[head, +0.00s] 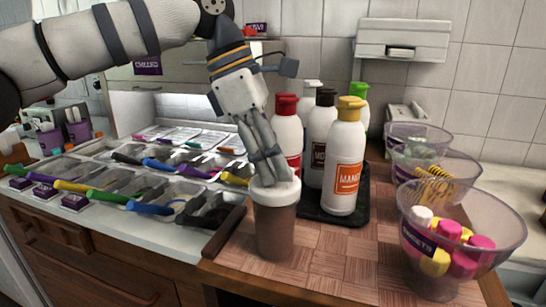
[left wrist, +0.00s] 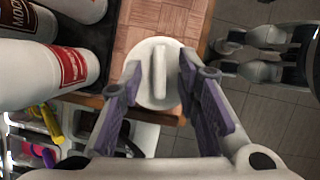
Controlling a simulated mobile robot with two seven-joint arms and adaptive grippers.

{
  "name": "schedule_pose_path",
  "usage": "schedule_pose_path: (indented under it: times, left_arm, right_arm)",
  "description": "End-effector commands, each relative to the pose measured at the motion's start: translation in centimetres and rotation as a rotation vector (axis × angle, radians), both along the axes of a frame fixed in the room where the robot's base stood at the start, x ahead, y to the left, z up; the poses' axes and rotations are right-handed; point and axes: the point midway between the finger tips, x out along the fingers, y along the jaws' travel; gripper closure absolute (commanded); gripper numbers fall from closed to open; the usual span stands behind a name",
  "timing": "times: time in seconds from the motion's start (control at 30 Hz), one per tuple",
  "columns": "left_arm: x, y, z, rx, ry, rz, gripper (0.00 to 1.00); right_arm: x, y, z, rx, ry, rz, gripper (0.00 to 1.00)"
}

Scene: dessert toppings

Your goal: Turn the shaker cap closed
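The shaker (head: 275,232) stands upright on the wooden counter, with a brown body and a white cap (head: 278,190). In the left wrist view the round cap (left wrist: 158,98) shows from above, with a raised bar (left wrist: 160,72) across it. My left gripper (head: 268,172) points down at the cap. In the left wrist view its fingertips (left wrist: 160,75) stand on either side of the bar, with a visible gap at each side, so it is open. What looks like my right gripper (left wrist: 235,52) shows at the right of the left wrist view, its two fingers apart, away from the shaker.
Sauce bottles with red, dark and yellow caps stand on a black tray (head: 312,212) just behind the shaker; the yellow-capped bottle (head: 345,160) is close. A clear bowl (head: 490,215) of colourful pieces stands at the right. Topping trays with coloured handles fill the left.

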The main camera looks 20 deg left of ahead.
Motion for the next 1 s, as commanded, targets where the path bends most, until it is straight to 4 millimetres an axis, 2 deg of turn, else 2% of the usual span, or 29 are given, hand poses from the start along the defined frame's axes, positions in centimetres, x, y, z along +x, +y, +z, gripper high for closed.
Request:
schedule_pose_path:
  times: [0.07, 0.17, 0.4, 0.53, 0.7, 1.0]
  left_arm:
    - [0.0, 0.1, 0.3, 0.0, -0.001, 0.0, 0.7]
    - [0.0, 0.6, 1.7, -0.001, -0.004, 0.002, 0.7]
    - [-0.5, 3.0, 7.7, -0.001, -0.003, 0.003, 0.7]
    - [-0.7, 4.0, 10.0, -0.001, -0.003, 0.002, 0.7]
    - [-0.8, 4.5, 11.1, 0.0, 0.0, 0.0, 0.7]
    - [-0.9, 4.5, 11.1, 0.003, 0.003, 0.006, 0.7]
  right_arm:
    - [0.0, 0.0, 0.0, 0.0, 0.0, 0.0, 0.6]
    - [0.0, 0.0, 0.0, 0.0, 0.0, 0.0, 0.6]
    - [0.0, 0.0, 0.0, 0.0, 0.0, 0.0, 0.6]
    - [0.0, 0.0, 0.0, 0.0, 0.0, 0.0, 0.6]
    - [0.0, 0.0, 0.0, 0.0, 0.0, 0.0, 0.6]
    - [0.0, 0.0, 0.0, 0.0, 0.0, 0.0, 0.6]
